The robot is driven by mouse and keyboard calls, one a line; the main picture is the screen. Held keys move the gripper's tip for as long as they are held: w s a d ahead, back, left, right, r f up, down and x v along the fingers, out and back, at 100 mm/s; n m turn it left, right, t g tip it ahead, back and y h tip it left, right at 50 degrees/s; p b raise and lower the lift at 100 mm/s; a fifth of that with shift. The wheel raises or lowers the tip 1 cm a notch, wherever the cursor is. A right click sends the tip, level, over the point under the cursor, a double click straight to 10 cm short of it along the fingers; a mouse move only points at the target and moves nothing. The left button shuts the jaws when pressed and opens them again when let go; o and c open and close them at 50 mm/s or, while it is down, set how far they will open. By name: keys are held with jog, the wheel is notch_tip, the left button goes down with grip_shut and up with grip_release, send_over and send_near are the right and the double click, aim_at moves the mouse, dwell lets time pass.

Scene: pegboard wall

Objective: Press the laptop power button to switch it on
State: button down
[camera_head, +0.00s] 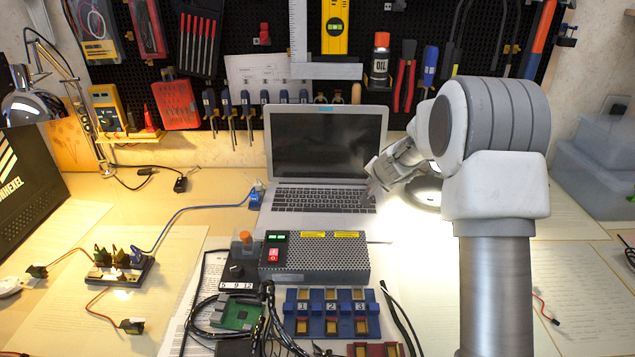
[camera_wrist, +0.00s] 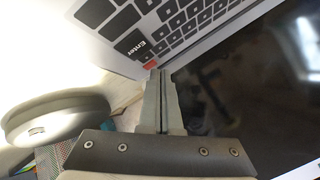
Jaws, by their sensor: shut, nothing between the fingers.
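The open laptop (camera_head: 325,140) stands at the back of the desk. Its screen is dark, and it also fills the right of the wrist view (camera_wrist: 270,75). A small red key (camera_wrist: 150,66), apparently the power button, sits at the keyboard's edge near the screen hinge. My gripper (camera_head: 371,187) reaches over the right end of the keyboard. In the wrist view my gripper's fingers (camera_wrist: 162,74) are together and empty, with their tips right beside the red key and partly covering it. I cannot tell whether they touch it.
A perforated metal power supply (camera_head: 315,262) and a blue numbered block (camera_head: 330,318) stand in front of the laptop. A round dark object (camera_head: 428,192) lies right of the laptop. A pegboard with tools (camera_head: 250,45) rises behind. Papers cover the desk on both sides.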

jog(key=shift+f, duration=0.2)
dwell(0.4)
jog(key=shift+r, duration=0.15)
jog(key=shift+r+p, duration=0.35)
jog(key=shift+r, duration=0.2)
notch_tip(320, 180, up, 6)
jog(key=p, duration=0.5)
dwell(0.3)
